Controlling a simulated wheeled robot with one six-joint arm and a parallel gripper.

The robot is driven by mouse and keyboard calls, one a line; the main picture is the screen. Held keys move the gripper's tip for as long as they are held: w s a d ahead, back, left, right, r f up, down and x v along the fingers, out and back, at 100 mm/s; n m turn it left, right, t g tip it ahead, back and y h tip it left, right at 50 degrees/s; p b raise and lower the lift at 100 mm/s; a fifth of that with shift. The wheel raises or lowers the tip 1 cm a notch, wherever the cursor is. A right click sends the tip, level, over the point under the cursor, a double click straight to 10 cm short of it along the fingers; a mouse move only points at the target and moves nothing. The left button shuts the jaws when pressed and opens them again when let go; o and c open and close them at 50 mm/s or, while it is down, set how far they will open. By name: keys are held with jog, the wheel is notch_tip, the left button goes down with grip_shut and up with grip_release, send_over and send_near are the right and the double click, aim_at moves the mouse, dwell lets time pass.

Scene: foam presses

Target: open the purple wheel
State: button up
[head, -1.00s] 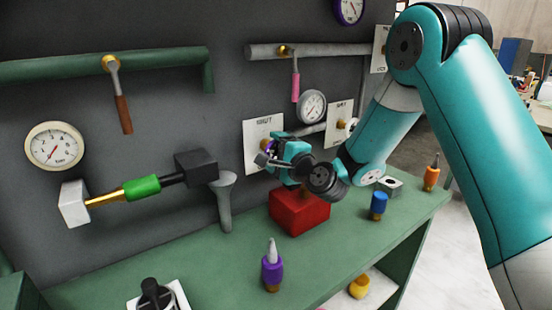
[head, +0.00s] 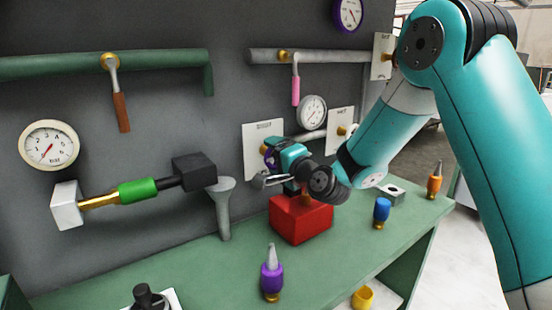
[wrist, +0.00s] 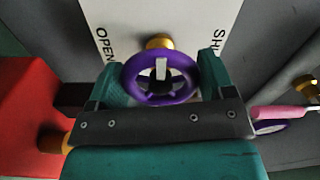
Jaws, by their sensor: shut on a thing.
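The purple wheel (wrist: 183,93) sits on a brass stem in front of a white plate (wrist: 101,18) marked OPEN and SHUT. In the wrist view my gripper (wrist: 163,80) has one finger on each side of the wheel and is shut on its rim. In the head view the wheel (head: 270,159) is mostly hidden behind my gripper (head: 272,163), with only a bit of purple showing. The plate (head: 262,131) is on the grey wall panel there.
A red block (head: 301,219) stands on the green bench just below my gripper. A pink-handled lever (head: 295,91) and a gauge (head: 312,111) are above. Purple (head: 272,280) and blue (head: 382,212) nozzled pieces stand on the bench.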

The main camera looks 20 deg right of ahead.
jog(key=shift+f, duration=0.2)
jog(key=o, duration=0.9)
jog(key=shift+r, duration=0.1)
jog(key=shift+s, duration=0.1)
jog(key=shift+b+v, duration=7.3)
jog(key=shift+v, duration=1.4)
